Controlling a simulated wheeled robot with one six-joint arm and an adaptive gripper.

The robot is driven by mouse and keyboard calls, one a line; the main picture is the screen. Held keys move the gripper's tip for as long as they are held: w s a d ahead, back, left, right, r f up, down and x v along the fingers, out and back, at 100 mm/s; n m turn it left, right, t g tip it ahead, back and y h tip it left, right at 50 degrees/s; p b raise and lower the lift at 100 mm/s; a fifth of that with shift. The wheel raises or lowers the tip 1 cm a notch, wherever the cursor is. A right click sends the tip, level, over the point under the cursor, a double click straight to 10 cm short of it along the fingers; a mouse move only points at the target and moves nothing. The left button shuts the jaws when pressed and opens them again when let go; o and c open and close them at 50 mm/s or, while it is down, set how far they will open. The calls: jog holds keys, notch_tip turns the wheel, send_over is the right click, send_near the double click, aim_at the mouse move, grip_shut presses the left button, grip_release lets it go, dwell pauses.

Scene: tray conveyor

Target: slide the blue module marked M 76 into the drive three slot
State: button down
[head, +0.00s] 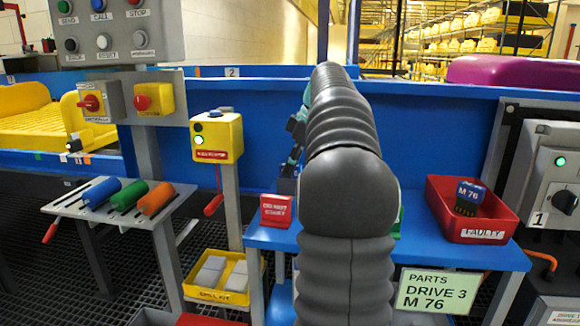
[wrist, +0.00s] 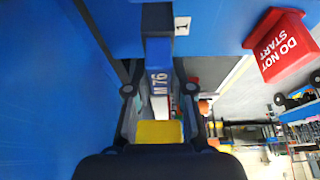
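A blue module marked M 76 (wrist: 158,52) is between the fingers of my gripper (wrist: 158,88) in the wrist view. The fingers are closed along its two sides, and its dark end points away from my palm. In the head view my arm hides most of the gripper and the held module. A sign reading PARTS DRIVE 3 M 76 (head: 436,291) hangs at the table's front. I cannot make out a drive three slot in either view.
A red DO NOT START sign (wrist: 282,45) is right of the module; a red block (head: 277,211) stands on the blue table (head: 420,246). A grey cabinet (head: 545,170) is at right. A yellow pendant box (head: 217,138) and tool shelf (head: 105,205) are at left.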

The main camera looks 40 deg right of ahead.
jog(key=shift+r+p, duration=0.4)
jog(key=shift+r+p, duration=0.9)
jog(key=shift+r, duration=0.05)
jog(key=shift+r, duration=1.3)
jog(key=shift+r, duration=1.95)
